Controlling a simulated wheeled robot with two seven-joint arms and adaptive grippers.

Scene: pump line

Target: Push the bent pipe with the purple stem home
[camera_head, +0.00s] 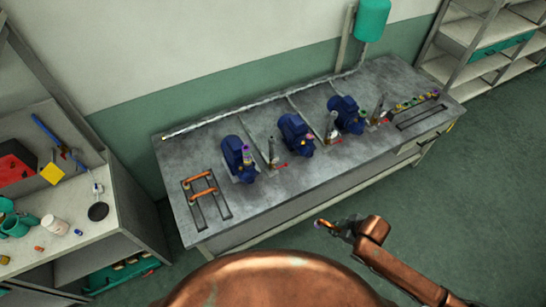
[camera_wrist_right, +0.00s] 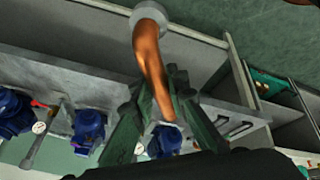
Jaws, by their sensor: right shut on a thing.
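My right gripper (camera_head: 343,230) is in front of the bench, over the floor, shut on a bent copper-orange pipe (camera_head: 326,223). In the right wrist view the pipe (camera_wrist_right: 150,60) rises between the green fingers of the gripper (camera_wrist_right: 165,100) and ends in a grey collar. A small purplish spot shows near its tip in the head view; whether it is a stem is too small to tell. Three blue pumps (camera_head: 238,158), (camera_head: 295,134), (camera_head: 346,115) stand on the grey bench (camera_head: 300,175). The left pump has a purple part (camera_head: 246,149) on it. My left gripper is not in view.
Two orange pipes lie on a slotted rack (camera_head: 203,193) at the bench's left end. Small coloured parts (camera_head: 415,101) stand at its right end. Upright posts stand beside the pumps. A shelf unit (camera_head: 60,230) is at the left. The bench's front strip is clear.

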